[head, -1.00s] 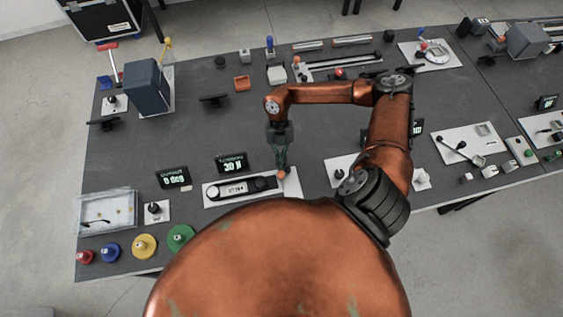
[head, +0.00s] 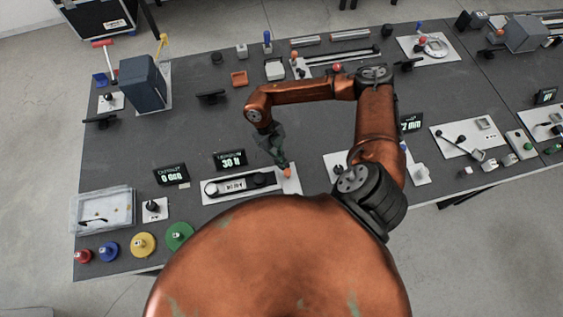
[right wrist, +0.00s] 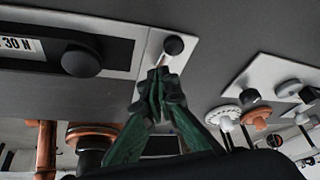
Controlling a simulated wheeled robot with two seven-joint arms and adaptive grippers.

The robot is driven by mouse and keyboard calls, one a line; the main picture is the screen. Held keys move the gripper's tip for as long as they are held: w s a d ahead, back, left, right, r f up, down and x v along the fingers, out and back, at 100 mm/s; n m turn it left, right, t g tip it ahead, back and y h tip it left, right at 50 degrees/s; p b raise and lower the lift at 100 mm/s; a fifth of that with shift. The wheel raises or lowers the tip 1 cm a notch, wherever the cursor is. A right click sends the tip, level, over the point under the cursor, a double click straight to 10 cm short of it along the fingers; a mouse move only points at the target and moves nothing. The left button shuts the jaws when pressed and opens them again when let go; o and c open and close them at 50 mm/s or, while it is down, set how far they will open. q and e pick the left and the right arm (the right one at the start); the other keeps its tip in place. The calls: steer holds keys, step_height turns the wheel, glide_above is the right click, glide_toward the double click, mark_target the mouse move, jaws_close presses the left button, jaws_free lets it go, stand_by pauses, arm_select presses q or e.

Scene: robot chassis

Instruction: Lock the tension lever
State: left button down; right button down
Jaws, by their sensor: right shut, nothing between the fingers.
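The tension unit is a light plate (head: 292,184) with a dark bar (head: 262,180) on it, at the front of the table in the head view. A small orange-red piece (head: 287,172), seemingly the lever end, shows at its right end. In the right wrist view a small lever with a black round tip (right wrist: 174,46) stands on the plate (right wrist: 205,22). My right gripper (head: 284,164) is shut and empty, its fingers angled down right. Its fingertips (right wrist: 158,74) are right beside the lever; I cannot tell whether they touch. My left gripper is not in view.
A clear tray (head: 103,210) and coloured discs (head: 143,244) lie at the front left. A grey block (head: 142,83) stands at the back left.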

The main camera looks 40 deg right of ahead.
steer(key=shift+w+d, duration=0.1)
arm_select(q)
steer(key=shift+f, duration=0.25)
arm_select(e)
steer(key=shift+w+d, duration=0.4)
steer(key=shift+d, duration=0.2)
